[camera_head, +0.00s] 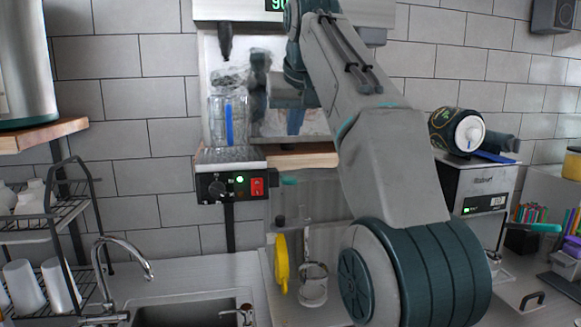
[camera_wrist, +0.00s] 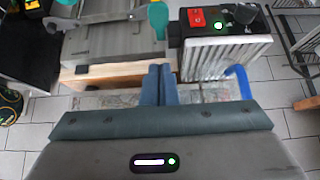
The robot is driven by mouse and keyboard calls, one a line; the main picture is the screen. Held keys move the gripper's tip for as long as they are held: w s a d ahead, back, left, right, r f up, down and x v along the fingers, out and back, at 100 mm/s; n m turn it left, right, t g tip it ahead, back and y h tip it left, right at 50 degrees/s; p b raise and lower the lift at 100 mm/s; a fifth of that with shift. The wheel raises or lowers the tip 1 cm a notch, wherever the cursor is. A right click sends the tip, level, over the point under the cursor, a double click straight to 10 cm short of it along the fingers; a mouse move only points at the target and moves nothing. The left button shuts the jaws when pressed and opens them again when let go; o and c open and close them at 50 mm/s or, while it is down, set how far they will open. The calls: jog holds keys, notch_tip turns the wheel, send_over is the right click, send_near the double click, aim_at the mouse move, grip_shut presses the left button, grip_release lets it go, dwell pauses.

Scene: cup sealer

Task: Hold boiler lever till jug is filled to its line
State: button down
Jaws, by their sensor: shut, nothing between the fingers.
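A clear jug (camera_head: 215,120) with a blue vertical strip (camera_head: 229,125) stands upright on the ribbed metal drip tray (camera_head: 228,154) of the wall boiler. A dark tapered part (camera_head: 225,42), which may be the tap or its lever, hangs above the jug. I cannot make out the water level. In the wrist view, my gripper (camera_wrist: 158,84) is shut and empty, its blue fingers together beside the drip tray (camera_wrist: 225,58). The blue strip (camera_wrist: 241,82) shows right of the fingers. In the head view, my arm hides part of the boiler, and my fingertips are not clear.
Below the tray is a panel with a lit green light (camera_head: 240,180) and a red switch (camera_head: 257,187). A wooden ledge (camera_head: 302,158) adjoins it. A sink tap (camera_head: 122,262), dish rack (camera_head: 60,230) and yellow object (camera_head: 281,262) are lower. A machine (camera_head: 480,190) stands right.

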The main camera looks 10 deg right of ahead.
send_over(289, 178)
jog(key=s, duration=0.2)
jog(key=f, duration=0.6)
jog(key=shift+w, duration=0.25)
jog(key=shift+s+f, duration=0.1)
jog(key=shift+f, duration=0.7)
jog(key=shift+s+f, duration=0.3)
jog(key=shift+f, duration=0.8)
jog(key=shift+f+b, duration=0.1)
jog(key=shift+b, duration=0.2)
